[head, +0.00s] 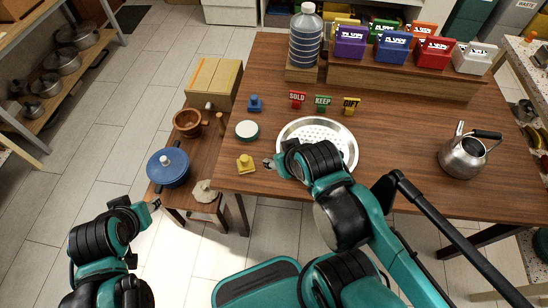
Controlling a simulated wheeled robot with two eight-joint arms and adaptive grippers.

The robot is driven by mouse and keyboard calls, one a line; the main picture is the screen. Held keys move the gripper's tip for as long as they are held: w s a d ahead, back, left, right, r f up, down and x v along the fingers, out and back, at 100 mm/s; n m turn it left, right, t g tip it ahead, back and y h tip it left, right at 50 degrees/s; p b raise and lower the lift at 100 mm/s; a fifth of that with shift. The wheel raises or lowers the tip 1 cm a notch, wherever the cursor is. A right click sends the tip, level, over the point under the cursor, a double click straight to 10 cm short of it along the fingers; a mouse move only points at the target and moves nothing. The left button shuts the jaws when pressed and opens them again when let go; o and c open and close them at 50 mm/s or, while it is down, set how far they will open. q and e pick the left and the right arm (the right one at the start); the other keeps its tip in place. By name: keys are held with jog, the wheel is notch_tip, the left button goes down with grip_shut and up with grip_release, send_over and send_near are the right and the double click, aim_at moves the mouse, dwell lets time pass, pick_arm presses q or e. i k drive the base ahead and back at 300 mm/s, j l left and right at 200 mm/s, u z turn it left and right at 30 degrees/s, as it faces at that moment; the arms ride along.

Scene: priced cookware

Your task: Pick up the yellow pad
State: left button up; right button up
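The yellow pad (245,164), a small flat piece with a raised knob, lies near the left front edge of the wooden table. My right gripper (268,162) is just to the right of it, over the table and beside the metal tray. A small gap shows between the gripper and the pad. Its fingers are small and partly hidden by my wrist, so their opening is unclear. My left gripper (155,204) is off the table at the lower left, near the low wooden bench, with nothing visible in it. Its finger opening is also too small to judge.
A perforated metal tray (342,135) lies behind my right wrist. A blue pad (254,104), a white-topped round container (246,130) and SOLD, KEEP and GIFT signs (323,103) stand nearby. A kettle (462,158) is at right. A blue pot (168,168) sits on the low bench.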

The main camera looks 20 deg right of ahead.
aim_at(245, 164)
jog(key=z, duration=0.4)
jog(key=l+z, duration=0.25)
jog(key=l, duration=0.15)
jog(key=i+l+z, duration=0.2)
jog(key=l, duration=0.2)
